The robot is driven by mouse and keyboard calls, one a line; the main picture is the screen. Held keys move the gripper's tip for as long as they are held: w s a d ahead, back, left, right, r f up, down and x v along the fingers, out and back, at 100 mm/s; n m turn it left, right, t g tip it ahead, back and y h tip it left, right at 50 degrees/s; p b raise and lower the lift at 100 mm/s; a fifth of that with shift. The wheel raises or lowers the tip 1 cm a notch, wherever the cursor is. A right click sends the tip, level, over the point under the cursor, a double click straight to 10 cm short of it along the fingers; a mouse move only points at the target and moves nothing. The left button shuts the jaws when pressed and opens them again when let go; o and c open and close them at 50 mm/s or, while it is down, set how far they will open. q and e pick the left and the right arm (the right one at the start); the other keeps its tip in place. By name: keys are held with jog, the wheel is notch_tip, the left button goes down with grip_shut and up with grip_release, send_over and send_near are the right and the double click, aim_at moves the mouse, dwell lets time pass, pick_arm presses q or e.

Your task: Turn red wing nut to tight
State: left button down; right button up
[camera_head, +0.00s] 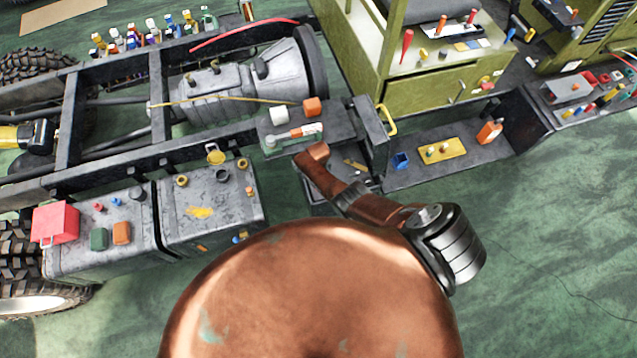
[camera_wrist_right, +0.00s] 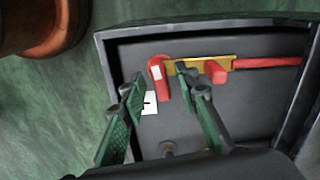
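In the right wrist view, my right gripper (camera_wrist_right: 159,80) is open above a dark, shallow box, with its two green fingers spread. A red upright piece with a pale patch (camera_wrist_right: 158,82) shows between the fingertips. A gap shows on the left side; I cannot tell whether the right finger touches it. A second red piece (camera_wrist_right: 215,72) stands just right of the right finger, by a yellow bar (camera_wrist_right: 200,64). I cannot tell for certain which red piece is the wing nut. In the head view my right gripper cannot be made out. My left gripper is in neither view.
The box's raised dark rim (camera_wrist_right: 200,25) surrounds the pieces. A red rod (camera_wrist_right: 268,62) runs right from the bar. A small white card (camera_wrist_right: 150,103) lies below. In the head view, the chassis (camera_head: 68,125) and grey tanks (camera_head: 210,205) lie left; green floor (camera_head: 540,220) is free right.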

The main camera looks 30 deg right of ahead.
jog(key=shift+a+r, duration=0.15)
jog(key=shift+r, duration=0.35)
notch_tip(320, 180, up, 11)
dwell(0.3)
dwell(0.5)
